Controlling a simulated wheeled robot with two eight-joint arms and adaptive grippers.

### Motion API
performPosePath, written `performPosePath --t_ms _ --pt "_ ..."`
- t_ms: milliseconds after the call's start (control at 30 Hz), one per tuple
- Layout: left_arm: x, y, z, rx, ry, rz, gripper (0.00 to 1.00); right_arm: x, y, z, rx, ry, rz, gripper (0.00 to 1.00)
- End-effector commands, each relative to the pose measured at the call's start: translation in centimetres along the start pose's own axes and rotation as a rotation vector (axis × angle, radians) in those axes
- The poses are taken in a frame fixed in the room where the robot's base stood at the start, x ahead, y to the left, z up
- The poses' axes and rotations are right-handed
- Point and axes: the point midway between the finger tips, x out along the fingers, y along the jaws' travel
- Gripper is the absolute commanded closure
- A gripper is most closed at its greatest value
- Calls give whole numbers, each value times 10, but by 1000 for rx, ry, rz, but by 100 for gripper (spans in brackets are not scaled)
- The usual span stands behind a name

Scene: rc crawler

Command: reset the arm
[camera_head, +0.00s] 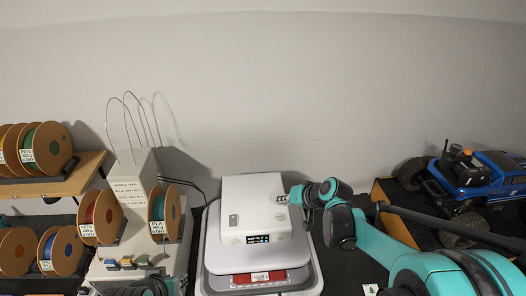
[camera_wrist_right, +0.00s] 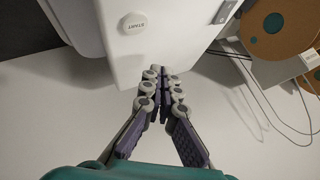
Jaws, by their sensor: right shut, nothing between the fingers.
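My right gripper (camera_head: 308,203) is at the right side of a white box-shaped machine (camera_head: 256,205) in the head view. In the right wrist view the gripper (camera_wrist_right: 163,80) is shut and empty, its fingertips together close to the machine's white housing (camera_wrist_right: 150,50). A round START button (camera_wrist_right: 132,24) shows on that housing. Whether the fingertips touch the housing I cannot tell. My teal right arm reaches in from the lower right of the head view.
Filament spools (camera_head: 100,217) stand on racks at the left, beside a white stand with thin wires (camera_head: 130,190). A blue crawler truck (camera_head: 480,175) sits at the right behind my arm. A red label (camera_head: 258,277) is on the machine's front base.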

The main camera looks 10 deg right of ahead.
Motion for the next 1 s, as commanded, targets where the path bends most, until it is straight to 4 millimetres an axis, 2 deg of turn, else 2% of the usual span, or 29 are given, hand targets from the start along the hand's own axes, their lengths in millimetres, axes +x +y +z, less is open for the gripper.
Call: performPosePath --t_ms 167,267,567,800,900,1000 --pt "13 0 9 0 0 0 74 2 5 14 -11 -3 17 100" --pt "37 0 27 0 0 0 74 3 16 42 -33 -7 53 100" --pt "129 0 92 0 0 0 74 2 74 165 -145 -20 223 100" --pt "194 0 139 0 0 0 74 11 132 263 -238 -15 352 100" --pt "213 0 152 0 0 0 74 15 153 292 -269 -12 392 100" --pt "224 0 160 0 0 0 74 17 166 310 -290 -8 420 100"
